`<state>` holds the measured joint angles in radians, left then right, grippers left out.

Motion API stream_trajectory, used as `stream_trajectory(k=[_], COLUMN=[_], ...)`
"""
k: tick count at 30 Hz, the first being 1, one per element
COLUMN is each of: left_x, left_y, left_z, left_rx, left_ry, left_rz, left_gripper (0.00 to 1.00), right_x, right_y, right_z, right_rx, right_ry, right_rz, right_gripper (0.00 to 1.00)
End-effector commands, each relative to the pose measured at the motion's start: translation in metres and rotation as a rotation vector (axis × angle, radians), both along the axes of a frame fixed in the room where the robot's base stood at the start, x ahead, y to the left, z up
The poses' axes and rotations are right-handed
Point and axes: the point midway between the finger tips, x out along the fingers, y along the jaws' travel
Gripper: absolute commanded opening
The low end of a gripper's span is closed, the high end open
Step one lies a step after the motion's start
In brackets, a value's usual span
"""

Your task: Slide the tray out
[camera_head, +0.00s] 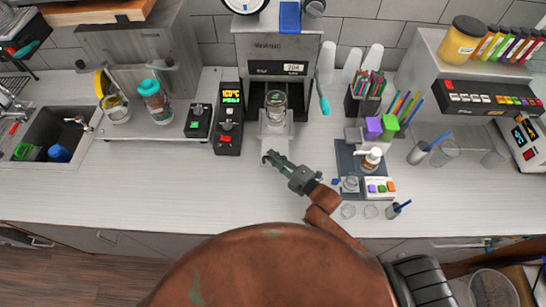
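The cup sealer (277,49) is a grey machine with a lit display and a teal-handled lever at its right side. Its small light tray (276,131) projects from the dark bay at the front. A clear cup (276,106) stands upright in the tray. My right gripper (268,157) reaches in from the lower right. Its fingertips are just in front of the tray's front end, at its lower left; contact cannot be made out. The fingers are small and nearly overlap, so their opening is unclear. My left gripper is not in view.
A black control unit (228,118) stands left of the sealer. A dark mat (358,170) with a pump bottle (370,159) lies to the right, near my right forearm. The counter (140,185) is clear to the left of my gripper.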

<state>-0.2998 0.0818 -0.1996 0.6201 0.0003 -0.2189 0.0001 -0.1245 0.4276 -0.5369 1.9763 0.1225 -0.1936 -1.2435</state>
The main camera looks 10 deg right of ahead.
Motion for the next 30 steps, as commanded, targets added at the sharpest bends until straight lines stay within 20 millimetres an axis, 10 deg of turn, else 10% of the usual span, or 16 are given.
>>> stream_trajectory(k=[15,30], left_x=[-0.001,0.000], left_y=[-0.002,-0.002], left_z=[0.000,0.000], left_rx=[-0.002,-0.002], left_ry=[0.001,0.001], left_rz=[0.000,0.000], left_gripper=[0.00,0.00], right_x=[-0.081,-0.096], right_y=[-0.051,-0.060], right_z=[0.010,0.014], right_rx=[-0.002,0.000], right_ry=[0.003,0.001], right_rz=[0.000,0.000], right_gripper=[0.17,0.17])
